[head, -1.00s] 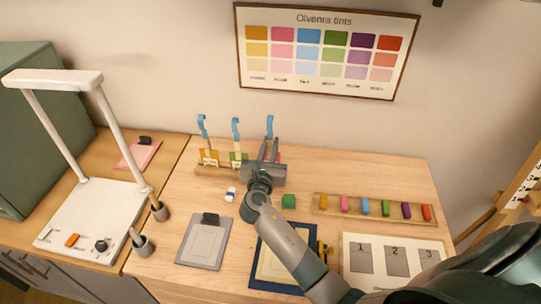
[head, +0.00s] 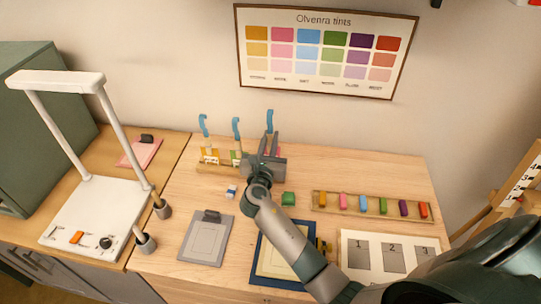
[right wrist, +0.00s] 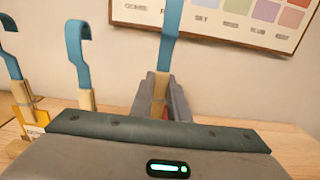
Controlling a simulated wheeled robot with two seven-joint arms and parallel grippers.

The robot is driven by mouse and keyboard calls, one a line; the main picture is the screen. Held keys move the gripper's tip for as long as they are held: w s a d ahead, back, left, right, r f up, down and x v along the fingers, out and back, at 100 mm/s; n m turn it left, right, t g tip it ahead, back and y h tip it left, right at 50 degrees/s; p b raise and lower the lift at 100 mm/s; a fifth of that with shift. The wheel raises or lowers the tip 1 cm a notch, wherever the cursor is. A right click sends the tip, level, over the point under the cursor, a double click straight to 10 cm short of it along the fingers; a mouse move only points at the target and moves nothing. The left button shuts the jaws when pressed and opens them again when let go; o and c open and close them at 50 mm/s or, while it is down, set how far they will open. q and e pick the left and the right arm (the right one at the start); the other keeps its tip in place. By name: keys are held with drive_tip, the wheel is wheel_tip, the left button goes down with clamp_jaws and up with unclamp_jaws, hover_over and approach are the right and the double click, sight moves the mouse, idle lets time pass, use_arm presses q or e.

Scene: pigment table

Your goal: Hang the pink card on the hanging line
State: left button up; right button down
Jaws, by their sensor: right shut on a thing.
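My right gripper (head: 269,146) is at the back of the wooden table, shut on the wooden clip (right wrist: 159,92) of a blue hook. The blue hook (head: 270,121) stands upright above the fingers; it also shows in the right wrist view (right wrist: 171,35). A small piece of the pink card (head: 279,152) shows beside the fingers; the rest is hidden by my gripper. I cannot make out the hanging line in either view. My left gripper is not in view.
A tray of coloured sticks (head: 322,206) lies to the right. A wooden frame with numbers (head: 515,195) stands at the right edge.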

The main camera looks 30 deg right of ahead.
sight(270, 137)
drive_tip(key=shift+s+a+r+p, duration=0.4)
drive_tip(key=shift+s+a+p, duration=0.2)
drive_tip(key=shift+s+p, duration=0.2)
drive_tip(key=shift+s+a+r+p, duration=0.25)
drive_tip(key=shift+s+a+p, duration=0.25)
drive_tip(key=shift+s, duration=0.15)
drive_tip(key=shift+s+a+r+p, duration=0.2)
drive_tip(key=shift+s+a+p, duration=0.15)
drive_tip(key=shift+s+a, duration=0.2)
drive_tip(key=shift+s+a+r, duration=0.2)
drive_tip(key=shift+s+a, duration=0.25)
drive_tip(key=shift+s, duration=0.2)
drive_tip(key=shift+s+a+r, duration=0.25)
drive_tip(key=shift+s+a, duration=0.25)
drive_tip(key=shift+s, duration=0.15)
drive_tip(key=shift+s+a+r, duration=0.2)
drive_tip(key=shift+s+a, duration=0.25)
drive_tip(key=shift+s, duration=0.2)
